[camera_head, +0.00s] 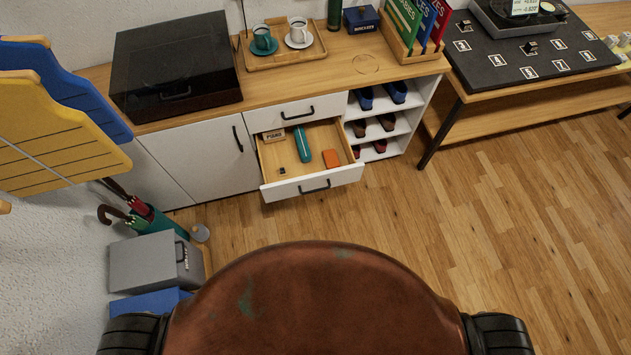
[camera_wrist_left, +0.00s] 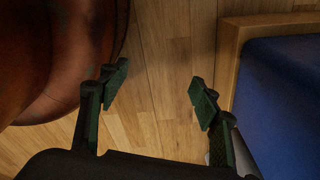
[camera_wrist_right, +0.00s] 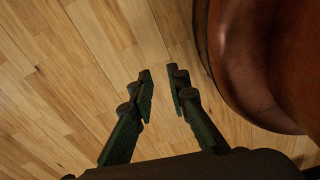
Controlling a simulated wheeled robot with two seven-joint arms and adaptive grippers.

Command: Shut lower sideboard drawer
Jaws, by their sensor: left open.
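The lower sideboard drawer (camera_head: 337,178) is pulled well out of the white sideboard (camera_head: 200,166), with a dark handle (camera_head: 314,187) on its white front. Inside lie a teal case (camera_head: 302,144), an orange item (camera_head: 331,159), a small dark item (camera_head: 282,170) and a small labelled block (camera_head: 273,136). The upper drawer (camera_head: 285,113) above it is shut. My left gripper (camera_wrist_left: 156,90) is open and empty above the floor beside my base. My right gripper (camera_wrist_right: 161,88) has its fingertips apart and nothing between them, also above the floor. Neither gripper shows in the head view.
A grey box (camera_head: 147,262), a blue box (camera_head: 150,302) and an umbrella stand (camera_head: 160,221) are at the left. Shoe shelves (camera_head: 398,125) adjoin the drawer's right side. A low black-topped table (camera_head: 510,71) stands further right. The wooden floor (camera_head: 450,230) in front is clear.

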